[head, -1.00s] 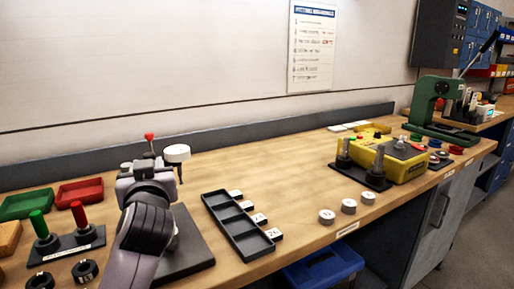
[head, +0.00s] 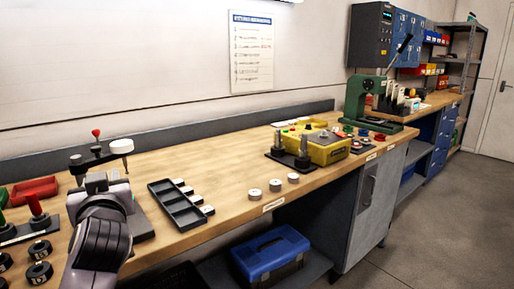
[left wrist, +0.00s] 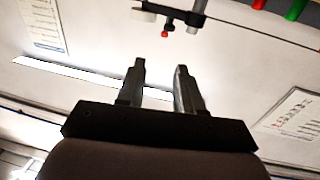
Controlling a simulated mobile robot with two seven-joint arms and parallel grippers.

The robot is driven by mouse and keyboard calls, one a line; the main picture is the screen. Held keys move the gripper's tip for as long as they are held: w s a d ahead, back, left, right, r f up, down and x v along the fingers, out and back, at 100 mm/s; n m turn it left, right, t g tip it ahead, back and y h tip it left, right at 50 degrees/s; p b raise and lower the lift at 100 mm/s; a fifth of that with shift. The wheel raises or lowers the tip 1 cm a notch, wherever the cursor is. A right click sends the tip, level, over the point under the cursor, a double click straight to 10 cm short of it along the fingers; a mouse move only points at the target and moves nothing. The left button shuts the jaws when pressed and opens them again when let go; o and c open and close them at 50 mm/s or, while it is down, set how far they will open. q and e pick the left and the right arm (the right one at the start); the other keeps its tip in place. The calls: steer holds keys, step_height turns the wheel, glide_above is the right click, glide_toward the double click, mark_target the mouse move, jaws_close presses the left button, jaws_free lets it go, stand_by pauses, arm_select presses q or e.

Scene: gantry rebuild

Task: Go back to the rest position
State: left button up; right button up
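My left arm comes in at the lower left of the head view, over the left part of the wooden workbench (head: 235,170). In the left wrist view my left gripper (left wrist: 160,75) has its two fingers apart with nothing between them. Beyond the fingers that view shows the wall and, at the top, part of a dark fixture with a red knob (left wrist: 165,34). My right gripper is in neither view.
A black compartment tray (head: 180,208) lies right of my arm. Red-knobbed fixture (head: 97,133), red tray (head: 35,190) and black rings (head: 40,272) are close by. A yellow box (head: 322,150) and green press (head: 368,100) stand farther right. A blue toolbox (head: 270,255) sits below.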

arm_select(q)
steer(key=s+f+m+g+h, duration=0.1)
steer(key=s+f+g+h, duration=0.15)
steer(key=f, duration=0.45)
steer(key=s+f+m+g+h, duration=0.1)
steer(key=s+f+m, duration=0.15)
steer(key=f, duration=0.45)
steer(key=s+d+f+m+g+h, duration=0.2)
steer(key=s+d+f+g+h, duration=0.15)
steer(key=s+f, duration=0.85)
steer(key=s+d+f+m+g+h, duration=0.25)
steer(key=s+f+g, duration=0.35)
steer(key=s, duration=0.9)
steer(key=w+d+f+t+h+p, duration=0.1)
steer(key=w+d+f+t+p, duration=0.2)
steer(key=w+f+t+p, duration=0.2)
steer(key=w+t, duration=0.1)
steer(key=t, duration=0.1)
steer(key=shift+w+f+t+h, duration=0.15)
steer(key=shift+w+t+h, duration=0.05)
steer(key=shift+t+h, duration=0.2)
